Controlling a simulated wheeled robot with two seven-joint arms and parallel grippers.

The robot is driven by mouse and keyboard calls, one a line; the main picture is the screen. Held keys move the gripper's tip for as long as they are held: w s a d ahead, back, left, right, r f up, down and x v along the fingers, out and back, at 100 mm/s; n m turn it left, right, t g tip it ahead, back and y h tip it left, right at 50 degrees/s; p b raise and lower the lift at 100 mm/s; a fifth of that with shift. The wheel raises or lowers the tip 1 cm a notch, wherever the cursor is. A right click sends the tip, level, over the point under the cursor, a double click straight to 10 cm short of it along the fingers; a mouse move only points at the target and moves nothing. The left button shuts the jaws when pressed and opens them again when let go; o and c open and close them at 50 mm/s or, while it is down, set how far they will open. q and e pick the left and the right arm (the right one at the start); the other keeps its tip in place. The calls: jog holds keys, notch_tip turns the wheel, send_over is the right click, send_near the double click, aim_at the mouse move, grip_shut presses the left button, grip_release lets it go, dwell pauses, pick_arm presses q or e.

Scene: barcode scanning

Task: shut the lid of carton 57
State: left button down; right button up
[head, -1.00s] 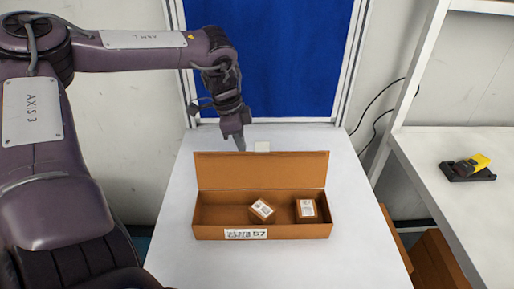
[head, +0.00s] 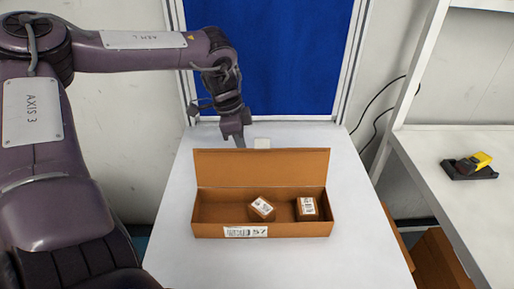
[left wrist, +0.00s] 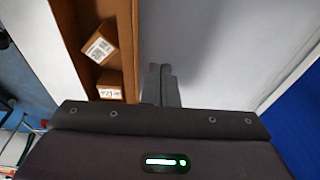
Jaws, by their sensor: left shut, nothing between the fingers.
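Carton 57 (head: 291,230) is a long brown box on the white table, with its number label on the front wall. Its lid (head: 262,168) stands open, upright along the back edge. Two small brown boxes with white labels lie inside, one near the middle (head: 261,209) and one at the right (head: 307,207). My left gripper (head: 240,142) is shut and empty, just behind the lid, with its tips near the lid's top edge; whether it touches the lid I cannot tell. In the left wrist view the shut fingers (left wrist: 161,82) point beside the carton. My right gripper is not in view.
The white table (head: 270,264) is clear in front of the carton. A blue panel (head: 268,60) stands at the back. A black and yellow scanner (head: 470,166) rests on the right-hand table.

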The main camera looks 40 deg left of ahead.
pick_arm(q)
jog(key=s+d+f, duration=0.2)
jog(key=s+d, duration=0.1)
jog(key=s, duration=0.1)
jog(key=shift+s+d+b, duration=0.25)
jog(key=shift+d+b, duration=0.1)
jog(key=shift+b, duration=0.05)
dwell(0.5)
dwell(0.5)
notch_tip(320, 180, up, 5)
jog(key=p, duration=0.3)
jog(key=shift+f, duration=0.1)
dwell(0.6)
